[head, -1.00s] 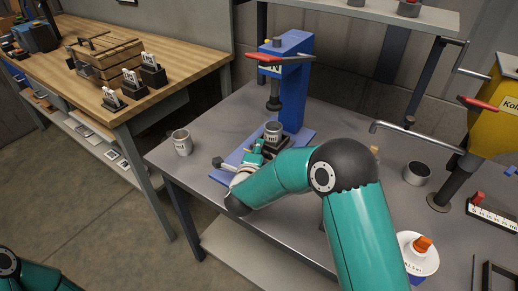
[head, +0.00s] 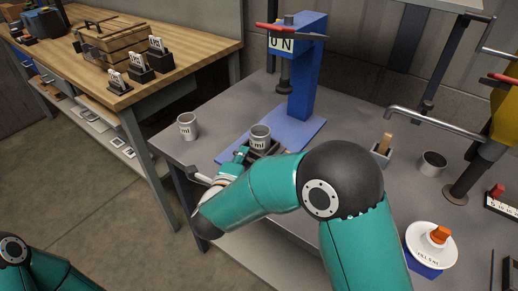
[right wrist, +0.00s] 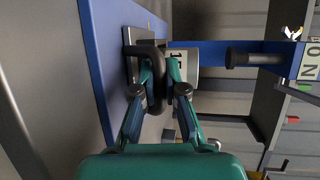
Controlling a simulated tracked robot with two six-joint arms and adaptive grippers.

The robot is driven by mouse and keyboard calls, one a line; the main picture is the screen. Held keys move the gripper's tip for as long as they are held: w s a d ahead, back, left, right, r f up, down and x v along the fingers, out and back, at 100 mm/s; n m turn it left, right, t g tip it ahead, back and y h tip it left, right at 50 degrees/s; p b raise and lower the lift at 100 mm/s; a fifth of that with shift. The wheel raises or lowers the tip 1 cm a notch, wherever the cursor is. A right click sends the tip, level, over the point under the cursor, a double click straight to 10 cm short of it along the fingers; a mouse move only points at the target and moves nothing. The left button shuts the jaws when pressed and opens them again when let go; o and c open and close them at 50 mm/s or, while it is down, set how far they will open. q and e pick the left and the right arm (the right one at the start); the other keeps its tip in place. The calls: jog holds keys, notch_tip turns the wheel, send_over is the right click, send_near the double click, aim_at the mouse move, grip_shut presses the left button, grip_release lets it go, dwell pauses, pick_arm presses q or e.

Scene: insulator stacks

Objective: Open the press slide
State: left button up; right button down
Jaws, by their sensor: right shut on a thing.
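The blue press (head: 308,75) stands on the grey bench with a red lever (head: 292,32) on top and a dark ram (head: 285,75). Its dark slide (head: 266,150) is at the front of the blue base plate (head: 305,130), forward of the ram, and carries a grey labelled cup (head: 260,137). My right gripper (head: 243,153) is at the slide's front, partly hidden by its own arm. In the right wrist view, the fingers (right wrist: 158,70) are shut on the dark slide handle (right wrist: 158,95). My left gripper is out of view.
Another labelled cup (head: 187,126) stands at the bench's left edge. An empty grey cup (head: 433,163), a small holder (head: 381,152) and a white disc with an orange knob (head: 438,236) are at the right. A wooden workbench (head: 190,60) stands at the left.

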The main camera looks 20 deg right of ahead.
jog(key=shift+s+a+f, duration=0.2)
jog(key=shift+s+a, duration=0.8)
jog(key=shift+a, duration=0.25)
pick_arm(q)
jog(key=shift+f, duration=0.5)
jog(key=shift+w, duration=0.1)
pick_arm(e)
jog(key=c, duration=1.5)
grip_release()
jog(key=shift+w, duration=0.1)
jog(key=shift+r, duration=0.1)
jog(key=v, duration=0.7)
jog(key=shift+s, duration=0.25)
